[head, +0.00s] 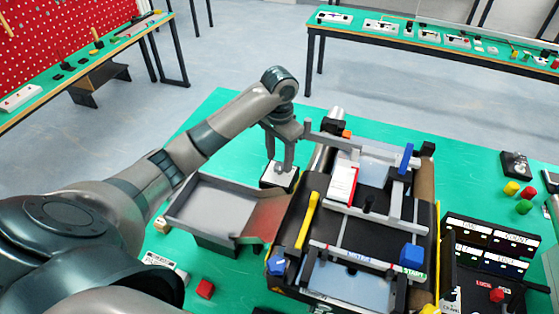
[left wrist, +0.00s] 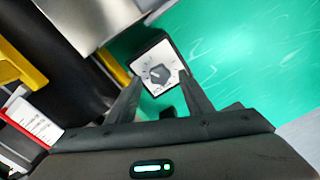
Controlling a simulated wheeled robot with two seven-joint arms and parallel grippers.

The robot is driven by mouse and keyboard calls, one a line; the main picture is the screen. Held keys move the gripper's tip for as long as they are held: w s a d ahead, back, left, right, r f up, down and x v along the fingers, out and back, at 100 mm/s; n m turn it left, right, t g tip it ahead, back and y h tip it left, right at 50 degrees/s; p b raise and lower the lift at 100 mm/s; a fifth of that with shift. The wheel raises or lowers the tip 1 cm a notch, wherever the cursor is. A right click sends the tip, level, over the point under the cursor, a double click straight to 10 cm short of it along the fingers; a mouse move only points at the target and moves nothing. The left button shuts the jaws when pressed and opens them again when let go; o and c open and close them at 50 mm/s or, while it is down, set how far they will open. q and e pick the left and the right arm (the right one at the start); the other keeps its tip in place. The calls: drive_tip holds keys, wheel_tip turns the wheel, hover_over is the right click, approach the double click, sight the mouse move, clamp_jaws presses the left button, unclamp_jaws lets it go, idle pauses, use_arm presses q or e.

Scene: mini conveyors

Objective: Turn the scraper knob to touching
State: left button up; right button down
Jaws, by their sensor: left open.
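The scraper knob (left wrist: 158,74) is a small dark dial on the white marked face of a dark box. In the head view this box (head: 272,181) stands on the green table between the grey tray and the conveyor, and the knob itself is largely hidden by my fingers. My left gripper (head: 280,163) is open and points down at the box. In the left wrist view its two fingers (left wrist: 162,97) flank the lower part of the dial face, with nothing clamped between them. I cannot read the dial's labels. My right gripper is not in view.
The black conveyor (head: 325,230) stands close right of the box, with a yellow bar (head: 307,220), a red-white box (head: 342,184) and blue blocks. A grey tray (head: 190,213) lies left. Green table behind is clear.

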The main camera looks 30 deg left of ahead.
use_arm(q)
drive_tip(key=shift+f, duration=0.95)
drive_tip(key=c, duration=1.1)
drive_tip(key=shift+o, duration=0.3)
drive_tip(key=shift+r, duration=0.1)
